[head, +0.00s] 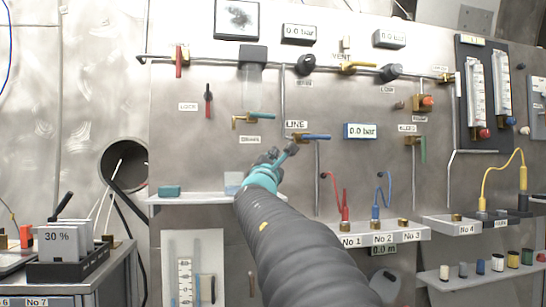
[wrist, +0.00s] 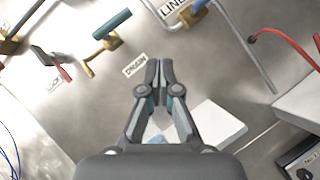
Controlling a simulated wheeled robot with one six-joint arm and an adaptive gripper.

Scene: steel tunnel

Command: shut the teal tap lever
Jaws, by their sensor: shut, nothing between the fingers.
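The teal tap lever (head: 262,115) sticks out level to the right from a brass tap (head: 240,122) on the steel panel, above the DRAIN label (head: 250,140). In the wrist view the teal lever (wrist: 112,24) and its brass body (wrist: 100,55) are at the upper left, beyond my fingertips. My gripper (head: 284,153) is below and to the right of the lever in the head view, apart from it. In the wrist view my gripper (wrist: 160,66) has its fingertips together with nothing between them. The lever is fully visible.
A blue lever (head: 316,137) on the LINE tap is just above right of my gripper. A red-handled valve (head: 208,98) is left of the teal lever. A shelf (head: 190,198) and red and blue hoses (head: 334,190) are lower down. Bare panel lies between gripper and teal lever.

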